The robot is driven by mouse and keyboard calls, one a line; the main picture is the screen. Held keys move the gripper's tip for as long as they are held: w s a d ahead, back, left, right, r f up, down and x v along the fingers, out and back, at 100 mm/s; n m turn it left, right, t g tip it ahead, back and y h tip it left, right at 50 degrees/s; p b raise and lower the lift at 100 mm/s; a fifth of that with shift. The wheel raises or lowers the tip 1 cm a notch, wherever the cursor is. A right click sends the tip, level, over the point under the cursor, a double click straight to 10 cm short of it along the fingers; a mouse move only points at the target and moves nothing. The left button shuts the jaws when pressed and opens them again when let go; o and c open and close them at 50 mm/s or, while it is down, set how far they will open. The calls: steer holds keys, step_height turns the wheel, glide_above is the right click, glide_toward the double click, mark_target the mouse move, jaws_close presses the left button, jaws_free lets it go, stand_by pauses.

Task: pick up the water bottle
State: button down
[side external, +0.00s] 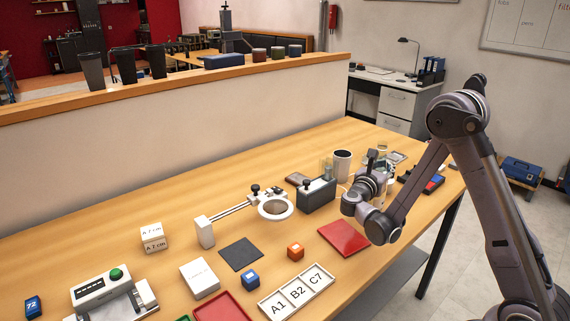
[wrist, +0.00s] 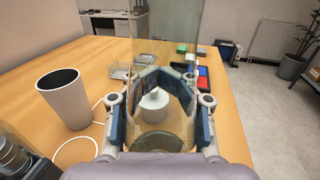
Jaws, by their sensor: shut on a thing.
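The water bottle (wrist: 155,108) is clear and see-through, with a white part showing inside its outline. In the wrist view it stands between the two dark finger pads of my gripper (wrist: 160,88), which is shut on it from both sides. In the side view my gripper (side external: 376,172) is low over the far right part of the table. There the bottle (side external: 385,154) shows only as a clear shape, mostly hidden behind my gripper. I cannot tell whether its base touches the table.
A white cup with a dark inside (wrist: 63,98) stands left of my gripper, with a white cable beside it. A dark block device (side external: 317,195) and a red mat (side external: 344,237) are close by. Small coloured bins (wrist: 200,76) lie beyond the bottle near the table edge.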

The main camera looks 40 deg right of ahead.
stand_by(0.3)
steer(key=s+d+r, duration=0.5)
steer(key=s+r, duration=0.5)
steer(key=shift+d+r, duration=0.15)
steer(key=shift+r, duration=0.25)
stand_by(0.7)
steer(key=shift+s, duration=0.2)
stand_by(0.5)
steer(key=shift+r, duration=0.15)
stand_by(0.4)
